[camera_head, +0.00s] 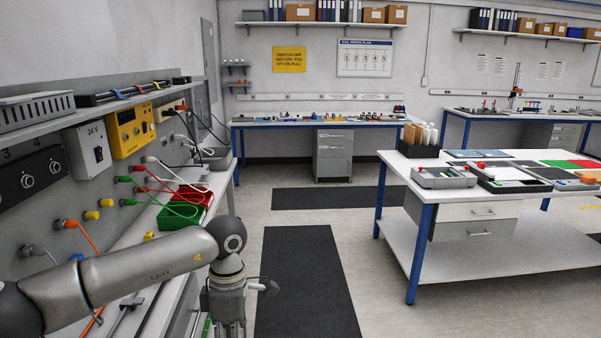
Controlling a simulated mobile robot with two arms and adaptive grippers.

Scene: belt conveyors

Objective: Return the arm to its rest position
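My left arm (130,278) comes in from the lower left and reaches across in front of the wall bench. Its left gripper (231,326) hangs downward past the bench's front edge, over the floor. The fingers are small and cut off by the bottom edge of the picture, so I cannot tell if they are open or shut. I see no object in them. My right arm and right gripper are not in view.
A panel with plugged cables and a yellow unit (130,129) is close on the left. Red and green bins (180,215) stand on the bench (150,262). A white worktable (540,232) stands at the right. Floor with dark mats (300,280) is clear between.

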